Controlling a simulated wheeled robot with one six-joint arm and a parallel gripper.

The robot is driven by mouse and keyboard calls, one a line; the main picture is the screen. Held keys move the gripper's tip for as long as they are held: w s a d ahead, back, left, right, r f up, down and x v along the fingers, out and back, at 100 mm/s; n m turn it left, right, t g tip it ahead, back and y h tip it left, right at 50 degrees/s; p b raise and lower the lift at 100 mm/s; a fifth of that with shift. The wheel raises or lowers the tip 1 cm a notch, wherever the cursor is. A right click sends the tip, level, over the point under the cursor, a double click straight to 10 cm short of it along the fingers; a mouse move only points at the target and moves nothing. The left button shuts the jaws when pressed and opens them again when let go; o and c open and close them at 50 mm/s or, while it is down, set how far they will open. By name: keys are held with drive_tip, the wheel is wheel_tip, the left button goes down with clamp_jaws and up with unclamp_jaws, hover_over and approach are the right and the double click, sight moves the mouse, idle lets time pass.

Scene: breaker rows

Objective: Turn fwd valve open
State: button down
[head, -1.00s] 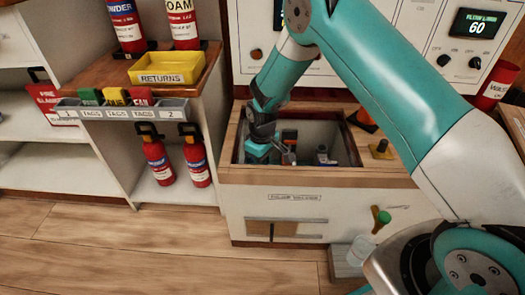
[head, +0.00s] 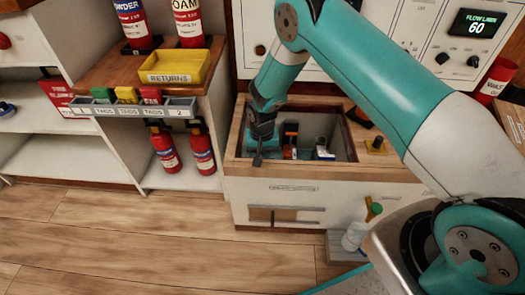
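A recessed bay (head: 340,125) in the wooden counter holds several small fittings. One is dark with an orange-brown top (head: 290,140), and to its right stands a grey one with a blue part (head: 323,149). I cannot read any label that tells which is the fwd valve. My gripper (head: 257,160) points down at the left end of the bay, left of the dark fitting. It looks apart from that fitting. It is small and dark here, so its fingers' opening and anything between them cannot be made out. My arm and gripper hide the bay's left part.
A control panel (head: 425,40) with knobs and a display reading 60 stands behind the counter. A yellow returns tray (head: 175,68), a tag rack (head: 135,105) and red extinguishers (head: 165,150) are at left. A green-topped object (head: 375,210) is by the cabinet front. Floor at left is clear.

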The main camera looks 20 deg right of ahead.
sight(262, 156)
drive_tip(key=shift+w+r+m, duration=0.1)
drive_tip(key=shift+m, duration=0.5)
drive_tip(key=c, duration=1.1)
unclamp_jaws()
wheel_tip(262, 156, up, 17)
drive_tip(key=p, duration=0.5)
drive_tip(key=shift+r, duration=0.15)
